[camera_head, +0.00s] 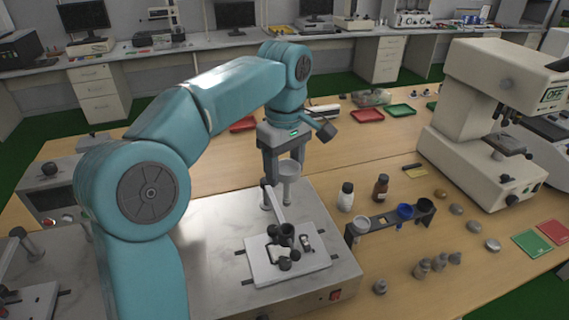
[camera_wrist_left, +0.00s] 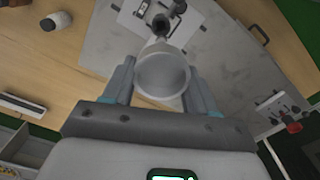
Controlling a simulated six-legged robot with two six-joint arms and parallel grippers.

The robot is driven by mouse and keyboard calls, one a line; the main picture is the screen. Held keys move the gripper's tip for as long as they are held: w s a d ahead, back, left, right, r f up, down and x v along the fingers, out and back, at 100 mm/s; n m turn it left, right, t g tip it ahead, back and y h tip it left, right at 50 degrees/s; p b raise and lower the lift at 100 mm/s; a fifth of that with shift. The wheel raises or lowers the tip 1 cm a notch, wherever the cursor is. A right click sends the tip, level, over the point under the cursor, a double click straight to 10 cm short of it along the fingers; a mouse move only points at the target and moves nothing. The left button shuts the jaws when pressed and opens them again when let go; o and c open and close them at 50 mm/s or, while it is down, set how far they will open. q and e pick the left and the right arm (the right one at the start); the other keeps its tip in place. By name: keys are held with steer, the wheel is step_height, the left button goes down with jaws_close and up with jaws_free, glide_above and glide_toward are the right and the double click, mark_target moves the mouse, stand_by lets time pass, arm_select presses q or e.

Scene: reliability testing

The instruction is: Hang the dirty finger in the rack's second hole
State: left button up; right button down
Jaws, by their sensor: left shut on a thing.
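My left gripper (camera_head: 284,180) is shut on a pale grey, funnel-like piece with a wide round top and a narrow stem, which I take for the dirty finger (camera_head: 289,171). It is held upright above the metal bench plate. In the left wrist view my gripper (camera_wrist_left: 163,90) has one finger on each side of the finger's round open rim (camera_wrist_left: 163,74). The dark rack (camera_head: 384,220) stands on the table to the right, apart from the gripper. It bears a whitish cup at its left end, a blue one near the middle and a dark one at right. My right gripper is not in view.
A device with black knobs (camera_head: 284,240) on a white plate lies below the gripper. A white bottle (camera_head: 346,196) and a brown bottle (camera_head: 381,188) stand behind the rack. Several small metal pieces lie in front and right of it. A microscope (camera_head: 480,130) stands farther right.

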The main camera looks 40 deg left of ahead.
mark_target(284, 192)
arm_select(q)
steer(key=shift+f+b, duration=2.35)
steer(key=shift+f, duration=1.05)
